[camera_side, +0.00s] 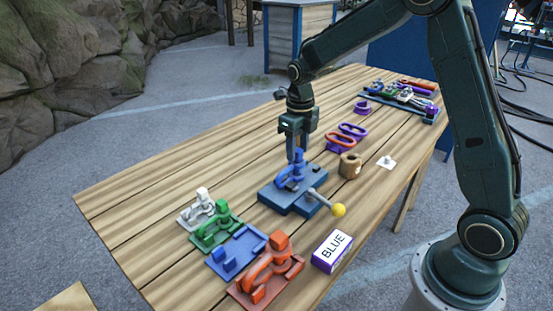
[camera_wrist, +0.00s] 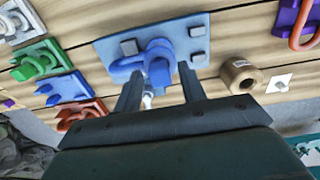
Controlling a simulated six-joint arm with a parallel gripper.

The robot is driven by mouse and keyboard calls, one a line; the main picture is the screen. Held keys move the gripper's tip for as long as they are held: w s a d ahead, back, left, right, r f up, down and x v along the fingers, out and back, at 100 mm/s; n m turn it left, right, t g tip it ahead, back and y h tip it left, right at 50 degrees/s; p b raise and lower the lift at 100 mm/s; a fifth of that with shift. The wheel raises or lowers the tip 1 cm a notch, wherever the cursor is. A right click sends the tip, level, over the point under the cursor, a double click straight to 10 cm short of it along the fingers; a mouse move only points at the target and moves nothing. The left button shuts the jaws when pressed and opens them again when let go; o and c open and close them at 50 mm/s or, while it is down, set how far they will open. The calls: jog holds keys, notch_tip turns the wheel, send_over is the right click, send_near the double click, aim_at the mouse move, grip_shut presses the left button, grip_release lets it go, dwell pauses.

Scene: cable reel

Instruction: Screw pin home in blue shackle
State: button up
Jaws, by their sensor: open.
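The blue shackle (camera_side: 288,172) stands on a blue fixture block (camera_side: 278,197) in the middle of the table. It also shows in the wrist view (camera_wrist: 128,67), with the blue pin's head (camera_wrist: 159,74) facing my gripper. My gripper (camera_side: 297,155) points down right over the shackle. In the wrist view its two fingers (camera_wrist: 160,70) are apart, one on each side of the pin head, with gaps visible. I cannot tell how deep the pin's thread sits. A lever with a yellow knob (camera_side: 338,210) sticks out from the fixture's right side.
A card reading BLUE (camera_side: 332,251) lies at the front. White (camera_side: 202,207), green (camera_side: 216,232) and orange (camera_side: 266,273) shackles sit on stands, with an empty blue stand (camera_side: 236,252) among them. A brown ring (camera_side: 349,165) and purple-and-orange pieces (camera_side: 341,140) lie right of the fixture. The table's left is clear.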

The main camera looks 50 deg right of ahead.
jog(key=shift+r, duration=2.25)
jog(key=shift+n, duration=0.3)
